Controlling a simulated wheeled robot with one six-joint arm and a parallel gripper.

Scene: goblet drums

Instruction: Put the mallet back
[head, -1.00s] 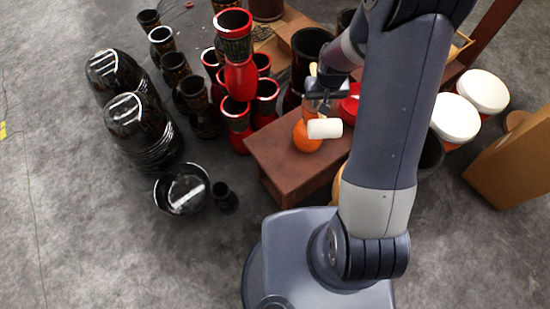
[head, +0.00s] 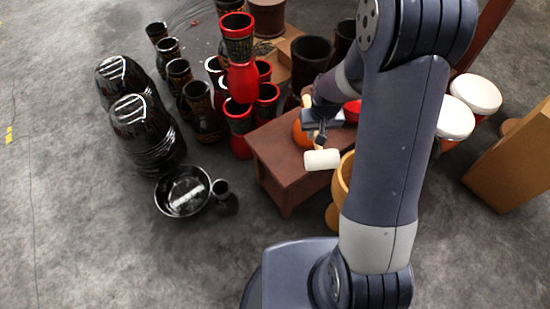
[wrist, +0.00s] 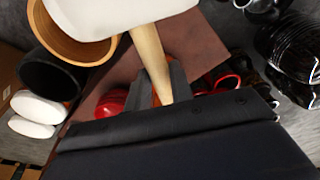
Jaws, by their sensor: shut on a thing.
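The mallet has a white head (head: 322,159) and a pale wooden handle. In the wrist view its white head (wrist: 120,12) is at the top and its handle (wrist: 150,58) runs down between the jaws. My gripper (head: 320,135) is shut on the handle and holds the mallet above the front edge of a brown table (head: 286,172). In the wrist view my gripper (wrist: 160,82) hides the handle's lower end. An orange round thing (head: 300,134) and a red thing (head: 352,110) are on the table behind the gripper.
A tan open drum (head: 343,182) stands right of the table. Red goblet drums (head: 240,85) and black ones (head: 203,112) crowd the left. A black bowl-like drum (head: 183,190) lies on the floor. White-topped drums (head: 453,118) stand at right. The front-left floor is clear.

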